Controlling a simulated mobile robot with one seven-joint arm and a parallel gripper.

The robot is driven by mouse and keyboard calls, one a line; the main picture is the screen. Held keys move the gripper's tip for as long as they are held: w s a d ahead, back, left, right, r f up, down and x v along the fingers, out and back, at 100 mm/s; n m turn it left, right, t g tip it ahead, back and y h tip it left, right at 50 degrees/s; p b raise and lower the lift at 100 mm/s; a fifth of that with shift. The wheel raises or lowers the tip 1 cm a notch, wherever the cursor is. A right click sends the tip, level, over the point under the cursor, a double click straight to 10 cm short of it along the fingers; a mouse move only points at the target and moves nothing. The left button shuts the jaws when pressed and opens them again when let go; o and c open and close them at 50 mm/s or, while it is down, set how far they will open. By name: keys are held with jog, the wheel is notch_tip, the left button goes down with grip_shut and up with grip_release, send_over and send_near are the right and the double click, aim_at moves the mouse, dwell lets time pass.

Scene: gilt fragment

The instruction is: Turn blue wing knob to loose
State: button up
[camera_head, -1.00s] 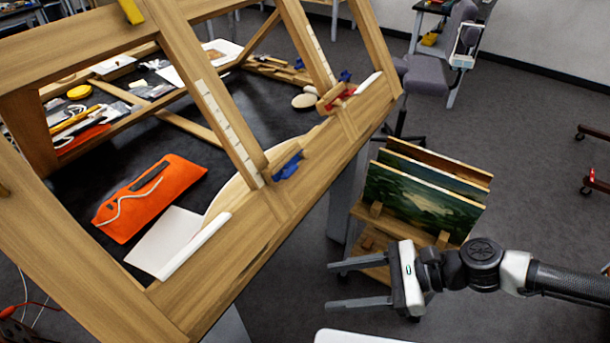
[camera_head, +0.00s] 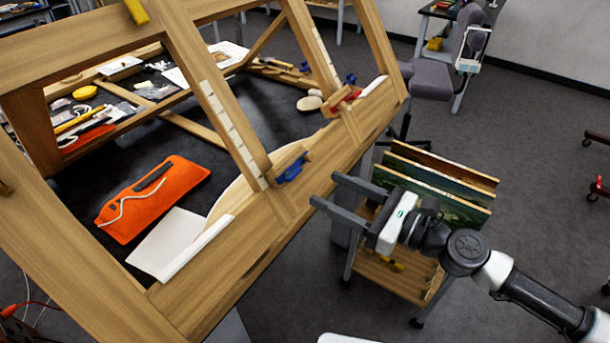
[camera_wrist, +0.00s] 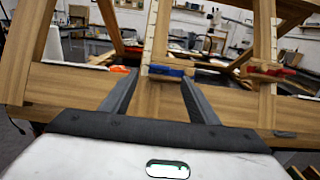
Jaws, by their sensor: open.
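The blue wing knob (camera_head: 291,167) sits on the lower rail of the wooden frame, at the foot of a slotted upright. It also shows in the wrist view (camera_wrist: 171,71), ahead of my fingers and roughly between them. My gripper (camera_head: 322,189) is open and empty, just right of the rail, with its fingers pointing toward the frame. In the wrist view my gripper (camera_wrist: 158,84) has a finger on each side, and the knob lies beyond the tips. I see no contact with the knob.
The wooden frame (camera_head: 240,262) slants across the left. A red clamp part (camera_head: 343,97) with a smaller blue knob (camera_head: 351,78) sits farther along the rail. An orange pouch (camera_head: 150,198) lies on the black table. A cart with painted panels (camera_head: 432,190) stands behind my gripper.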

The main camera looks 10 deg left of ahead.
aim_at(297, 174)
jog(key=x, duration=0.7)
jog(key=shift+w+a+p, duration=0.1)
jog(key=shift+a+p, duration=0.1)
jog(key=shift+p, duration=0.2)
jog(key=shift+c, duration=0.5)
jog(key=c, duration=1)
jog(key=shift+o, duration=0.3)
